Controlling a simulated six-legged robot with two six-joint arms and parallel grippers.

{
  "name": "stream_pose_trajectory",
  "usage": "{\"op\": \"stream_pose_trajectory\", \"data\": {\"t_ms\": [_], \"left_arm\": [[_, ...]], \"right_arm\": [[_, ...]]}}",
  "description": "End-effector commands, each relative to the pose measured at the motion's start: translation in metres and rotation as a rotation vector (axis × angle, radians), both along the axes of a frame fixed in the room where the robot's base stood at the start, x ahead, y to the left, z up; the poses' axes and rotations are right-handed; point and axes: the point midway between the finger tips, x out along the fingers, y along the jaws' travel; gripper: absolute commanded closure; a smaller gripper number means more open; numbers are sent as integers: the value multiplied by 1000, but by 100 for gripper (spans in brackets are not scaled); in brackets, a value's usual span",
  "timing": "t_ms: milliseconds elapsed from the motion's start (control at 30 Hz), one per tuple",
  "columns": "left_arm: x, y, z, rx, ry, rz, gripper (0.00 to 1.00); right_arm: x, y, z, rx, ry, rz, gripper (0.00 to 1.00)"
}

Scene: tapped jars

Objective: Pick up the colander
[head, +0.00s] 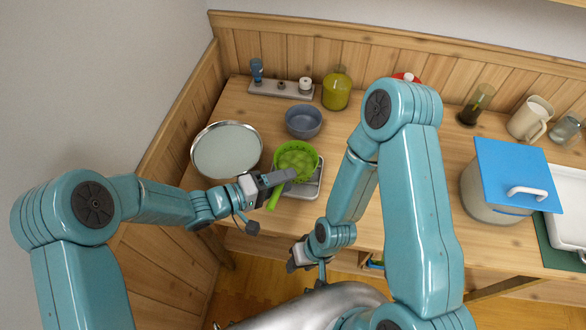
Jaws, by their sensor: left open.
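The green colander (298,155) sits near the front of the wooden table, over a small silver tray-like base (309,187). Its green handle (273,199) points toward the front edge. My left gripper (284,180) is open at the near side of the colander, around or just above the handle; I cannot tell whether it touches. The jaws hide part of the handle's root. My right gripper (297,258) hangs in front of the table edge, low and apart from the colander. Its fingers are too small and hidden to judge.
A round tray (226,150) lies left of the colander, and a blue-grey bowl (303,121) stands just behind it. A yellow-green jar (336,92) is farther back. My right arm crosses the middle. At right are a pot (487,201) under a blue board (512,172) and a mug (527,120).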

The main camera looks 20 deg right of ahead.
Motion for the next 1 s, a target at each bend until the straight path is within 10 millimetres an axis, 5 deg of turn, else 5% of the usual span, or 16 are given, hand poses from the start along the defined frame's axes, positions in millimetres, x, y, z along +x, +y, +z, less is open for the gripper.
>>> {"op": "stream_pose_trajectory", "data": {"t_ms": [67, 200, 1000], "left_arm": [[0, 0, 0, 0, 0, 0, 58], [0, 1, 0, 0, 0, 0, 100], [0, 1, 0, 0, 1, 0, 100]], "right_arm": [[0, 0, 0, 0, 0, 0, 57], [0, 0, 0, 0, 0, 0, 57], [0, 0, 0, 0, 0, 0, 57]]}}
